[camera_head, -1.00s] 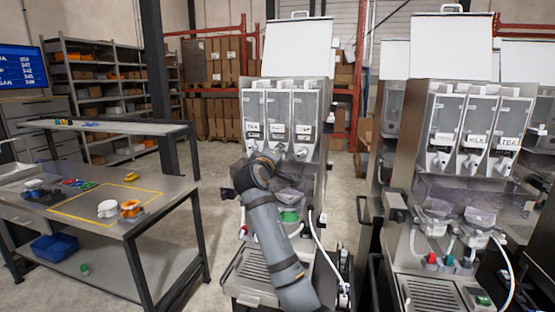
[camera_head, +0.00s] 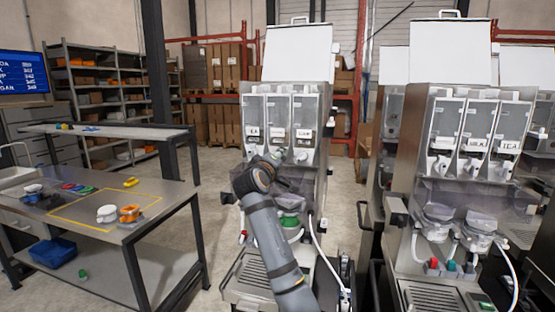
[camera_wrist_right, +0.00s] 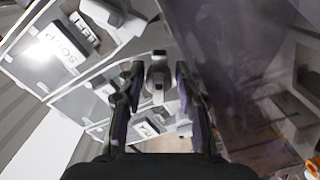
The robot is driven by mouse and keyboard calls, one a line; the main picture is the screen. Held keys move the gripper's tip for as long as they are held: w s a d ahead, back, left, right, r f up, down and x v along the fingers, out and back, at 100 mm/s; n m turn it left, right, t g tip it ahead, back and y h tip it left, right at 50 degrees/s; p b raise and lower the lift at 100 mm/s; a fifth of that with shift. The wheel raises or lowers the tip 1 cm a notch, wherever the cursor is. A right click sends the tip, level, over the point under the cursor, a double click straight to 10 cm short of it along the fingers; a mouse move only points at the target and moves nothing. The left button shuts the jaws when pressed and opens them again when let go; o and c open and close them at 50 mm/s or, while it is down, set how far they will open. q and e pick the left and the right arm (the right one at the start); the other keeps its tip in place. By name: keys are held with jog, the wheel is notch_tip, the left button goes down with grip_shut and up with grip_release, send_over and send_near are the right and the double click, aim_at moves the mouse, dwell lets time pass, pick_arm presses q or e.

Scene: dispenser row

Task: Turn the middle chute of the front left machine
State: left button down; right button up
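The front left machine (camera_head: 318,185) stands upright in the middle of the head view, with three clear canisters in a row. Its middle chute (camera_wrist_right: 158,85) is a grey spout below the middle canister. In the right wrist view my right gripper (camera_wrist_right: 159,70) is open, with one dark finger on either side of this chute. Narrow gaps seem to show between fingers and chute; contact is unclear. In the head view my right arm hides its own fingers and part of the machine front. My left gripper is not in view.
A neighbouring chute (camera_wrist_right: 100,14) and a label reading SOUP (camera_wrist_right: 60,45) are near my right gripper. A clear splash panel (camera_wrist_right: 235,70) is close at its right. Another machine (camera_head: 470,190) stands to the right. A worktable (camera_head: 165,195) is at the left, with open floor between.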

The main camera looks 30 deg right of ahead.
jog(key=v, duration=1.2)
